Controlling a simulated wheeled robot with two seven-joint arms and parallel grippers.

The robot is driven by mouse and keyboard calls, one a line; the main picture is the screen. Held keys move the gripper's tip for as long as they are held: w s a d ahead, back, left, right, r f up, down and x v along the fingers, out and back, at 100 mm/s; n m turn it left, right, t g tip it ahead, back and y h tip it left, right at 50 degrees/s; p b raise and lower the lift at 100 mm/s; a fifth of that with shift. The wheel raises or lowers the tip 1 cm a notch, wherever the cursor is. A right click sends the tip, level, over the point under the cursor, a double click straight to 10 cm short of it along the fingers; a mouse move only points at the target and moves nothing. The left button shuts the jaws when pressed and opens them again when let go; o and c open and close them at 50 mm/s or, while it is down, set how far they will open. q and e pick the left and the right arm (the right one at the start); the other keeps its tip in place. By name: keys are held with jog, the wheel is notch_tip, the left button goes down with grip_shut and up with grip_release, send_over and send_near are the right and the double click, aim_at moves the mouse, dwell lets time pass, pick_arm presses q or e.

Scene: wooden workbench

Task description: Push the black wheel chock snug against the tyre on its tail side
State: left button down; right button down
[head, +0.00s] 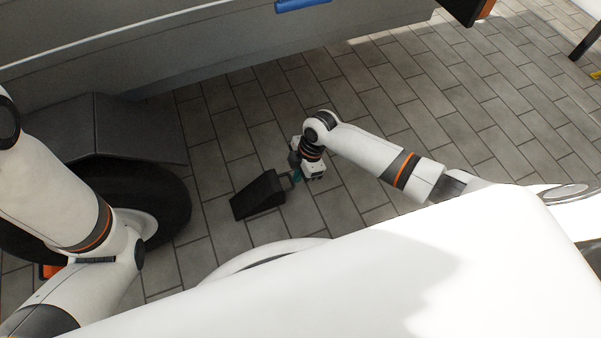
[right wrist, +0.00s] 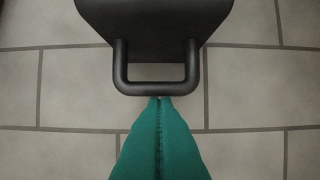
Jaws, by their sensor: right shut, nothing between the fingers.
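The black wheel chock (head: 258,195) lies on the paved floor to the right of the tyre (head: 171,203) in the head view, with bare paving between them. In the right wrist view the chock (right wrist: 153,20) is at the top, with its dark handle (right wrist: 155,88) towards me. My right gripper (head: 296,177) is at the chock's right end, by the handle. Its green fingers (right wrist: 159,100) are shut and empty, with the tips at the handle's bar; I cannot tell whether they touch it. My left arm crosses in front of the tyre; its gripper is not visible.
The grey trailer side (head: 200,62) runs across the top, with a dark mudguard (head: 125,125) over the tyre. An orange object (head: 50,271) shows low by the tyre, partly hidden by my left arm. The paving (head: 460,120) to the right is mostly clear.

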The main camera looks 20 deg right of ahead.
aim_at(270, 181)
jog(key=a+p, duration=0.1)
jog(key=a, duration=0.2)
jog(key=a+p, duration=0.1)
jog(key=a, duration=0.1)
jog(key=a+p, duration=0.2)
jog(key=a, duration=0.1)
jog(key=shift+s+a+r, duration=0.15)
jog(key=shift+a+r, duration=0.15)
jog(key=a, duration=1)
jog(key=shift+s+f+p, duration=0.15)
jog(key=shift+f+p, duration=0.15)
jog(key=shift+d, duration=0.1)
